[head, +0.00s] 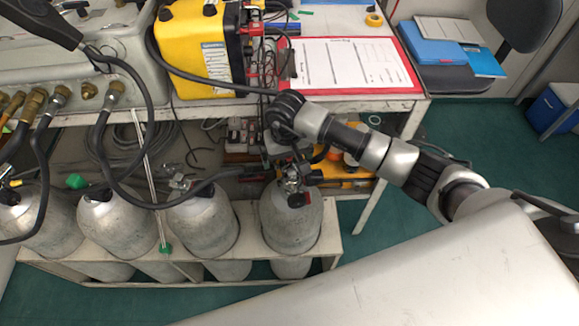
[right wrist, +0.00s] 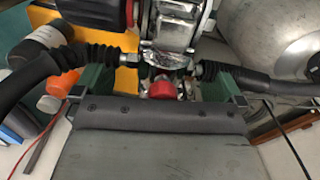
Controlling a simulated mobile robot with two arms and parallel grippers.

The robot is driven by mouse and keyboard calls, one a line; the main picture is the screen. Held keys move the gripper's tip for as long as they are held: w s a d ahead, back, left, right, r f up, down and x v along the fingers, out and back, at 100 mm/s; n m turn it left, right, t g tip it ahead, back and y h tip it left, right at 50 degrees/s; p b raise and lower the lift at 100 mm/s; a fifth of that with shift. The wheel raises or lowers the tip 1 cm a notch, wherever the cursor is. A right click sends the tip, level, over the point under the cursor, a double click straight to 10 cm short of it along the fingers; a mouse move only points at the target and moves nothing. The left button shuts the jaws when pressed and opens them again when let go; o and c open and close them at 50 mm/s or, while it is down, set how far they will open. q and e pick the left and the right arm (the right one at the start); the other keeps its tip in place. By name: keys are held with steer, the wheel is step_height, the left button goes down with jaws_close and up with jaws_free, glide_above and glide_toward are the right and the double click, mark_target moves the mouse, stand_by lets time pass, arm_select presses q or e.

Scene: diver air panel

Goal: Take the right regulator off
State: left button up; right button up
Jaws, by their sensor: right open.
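The right regulator (head: 291,172) sits at the valve on top of the rightmost grey cylinder (head: 290,222). A red and black knob (head: 299,200) shows on its near side. In the right wrist view, a chrome block (right wrist: 175,30) is at the top and a red cap (right wrist: 160,90) is below it, with black hose ends on both sides. My right gripper (head: 284,148) is just above the regulator. Its two green-padded fingers (right wrist: 162,88) are apart, one on each side of the red cap. Contact cannot be told. My left gripper is not in view.
A white rack (head: 335,245) holds several cylinders. Above stands a bench with a yellow case (head: 195,50) and a red clipboard (head: 345,62).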

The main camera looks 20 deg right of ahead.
steer(key=shift+c, duration=0.2)
steer(key=shift+r, duration=0.1)
steer(key=c, duration=1.2)
steer(key=shift+r, duration=0.1)
steer(key=shift+c, duration=0.2)
step_height(320, 180, up, 4)
steer(key=shift+w+f, duration=0.1)
steer(key=shift+f, duration=0.1)
steer(key=s+d+r, duration=0.7)
steer(key=s, duration=0.2)
steer(key=shift+s+b, duration=0.25)
steer(key=shift+b, duration=0.2)
